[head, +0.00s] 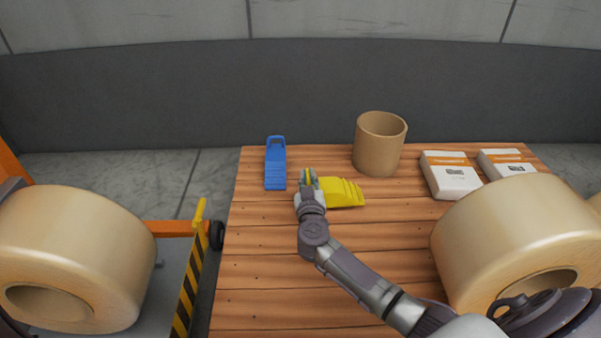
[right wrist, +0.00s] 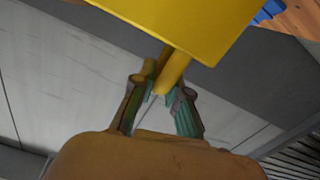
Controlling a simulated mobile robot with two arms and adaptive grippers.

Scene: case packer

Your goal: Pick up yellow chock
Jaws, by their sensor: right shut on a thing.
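The yellow chock (head: 343,192) is a ridged wedge over the middle of the wooden table, with its thin end toward the right. My right gripper (head: 309,180) is at its left end and shut on it. In the right wrist view the fingers (right wrist: 160,100) close on a yellow bar of the chock (right wrist: 190,22), whose body fills the top of that view. Whether the chock touches the table is hard to tell. My left gripper is not in view.
A striped yellow-black post (head: 190,280) stands left.

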